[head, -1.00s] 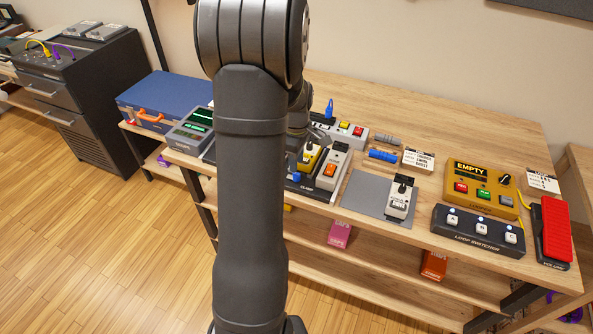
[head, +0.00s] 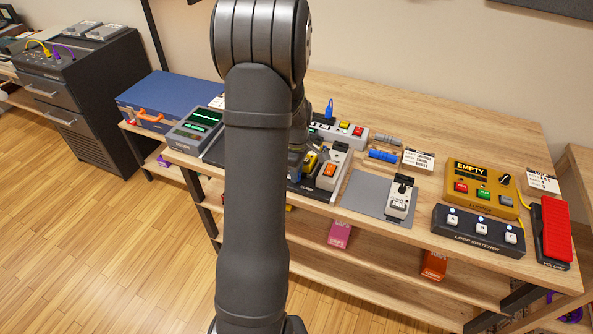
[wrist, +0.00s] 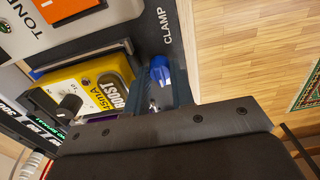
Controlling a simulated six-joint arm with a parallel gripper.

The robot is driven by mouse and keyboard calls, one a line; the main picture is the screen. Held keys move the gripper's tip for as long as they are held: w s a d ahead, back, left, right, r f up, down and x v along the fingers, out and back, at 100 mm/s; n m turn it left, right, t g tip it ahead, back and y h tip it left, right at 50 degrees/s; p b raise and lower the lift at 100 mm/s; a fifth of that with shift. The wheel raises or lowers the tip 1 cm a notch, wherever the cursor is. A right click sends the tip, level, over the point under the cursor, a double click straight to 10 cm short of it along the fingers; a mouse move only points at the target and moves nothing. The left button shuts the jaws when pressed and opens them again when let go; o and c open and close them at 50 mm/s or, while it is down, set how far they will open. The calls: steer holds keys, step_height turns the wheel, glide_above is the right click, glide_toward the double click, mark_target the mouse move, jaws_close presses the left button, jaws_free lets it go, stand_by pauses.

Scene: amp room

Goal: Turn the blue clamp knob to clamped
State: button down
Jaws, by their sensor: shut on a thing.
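The blue clamp knob (wrist: 160,74) stands on the dark base beside the white word CLAMP in the wrist view. My gripper (wrist: 162,84) reaches down to it, with a dark finger on each side, shut on the knob. The fingertips are only partly visible. A yellow BOOST pedal (wrist: 88,84) sits to the left of the knob; it also shows in part in the head view (head: 309,161). In the head view my own arm hides most of the gripper and the clamp area. I cannot read the knob's setting clearly.
A grey pedal with an orange switch (head: 331,170) stands beside the yellow one. A grey mat (head: 361,194) carries a white pedal (head: 401,201). The gold EMPTY box (head: 481,188) and loop switcher (head: 477,231) are farther right. Open floor (wrist: 239,42) lies beyond the bench edge.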

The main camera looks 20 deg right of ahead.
steer(key=m, duration=1.3)
steer(key=shift+m, duration=2.5)
steer(key=c, duration=1.5)
jaws_free()
